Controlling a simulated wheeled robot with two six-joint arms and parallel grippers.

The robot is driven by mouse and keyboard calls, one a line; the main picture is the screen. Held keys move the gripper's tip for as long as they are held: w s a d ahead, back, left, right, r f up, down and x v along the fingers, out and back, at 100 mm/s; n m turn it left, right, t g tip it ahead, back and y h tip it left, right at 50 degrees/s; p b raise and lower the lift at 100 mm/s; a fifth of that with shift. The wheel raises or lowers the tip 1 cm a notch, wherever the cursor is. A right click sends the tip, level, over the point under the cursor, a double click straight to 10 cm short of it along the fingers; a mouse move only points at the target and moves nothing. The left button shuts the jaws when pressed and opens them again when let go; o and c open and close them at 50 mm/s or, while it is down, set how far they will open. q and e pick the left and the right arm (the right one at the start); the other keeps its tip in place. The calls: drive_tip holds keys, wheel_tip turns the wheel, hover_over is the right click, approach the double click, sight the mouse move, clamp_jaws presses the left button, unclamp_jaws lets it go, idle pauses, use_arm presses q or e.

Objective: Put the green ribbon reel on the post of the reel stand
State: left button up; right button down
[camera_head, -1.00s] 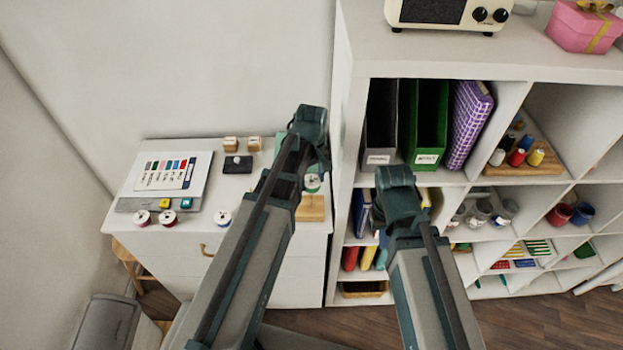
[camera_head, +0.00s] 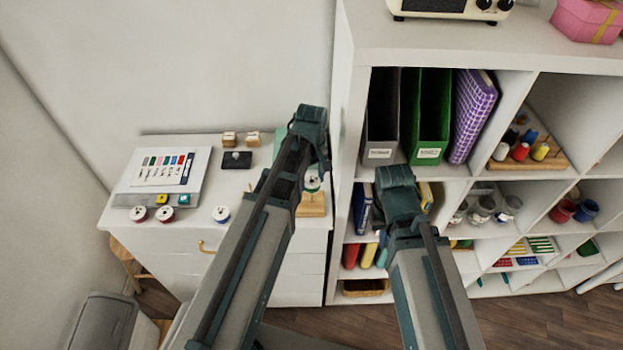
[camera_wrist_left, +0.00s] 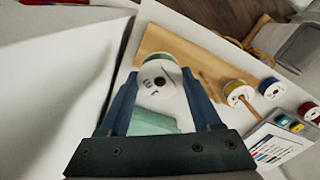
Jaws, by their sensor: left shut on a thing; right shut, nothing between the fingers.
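The green ribbon reel (camera_wrist_left: 158,84) has a white face with a dark centre hole and a green rim. My left gripper (camera_wrist_left: 158,103) is shut on it, with a blue finger on each side. In the head view the reel (camera_head: 312,179) shows just below my left gripper (camera_head: 322,160). The reel stand's wooden base (camera_wrist_left: 168,41) lies behind the reel; it also shows in the head view (camera_head: 312,205). Whether the reel touches the stand is unclear. My right gripper (camera_head: 391,176) is shut and empty before the shelf.
A tall white shelf (camera_head: 350,110) stands close on the right.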

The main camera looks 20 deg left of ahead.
use_arm(q)
drive_tip(key=shift+f+b, duration=1.5)
idle(0.6)
drive_tip(key=o, duration=1.4)
wheel_tip(320, 180, up, 14)
drive_tip(key=p, duration=1.4)
drive_tip(key=shift+f, duration=0.1)
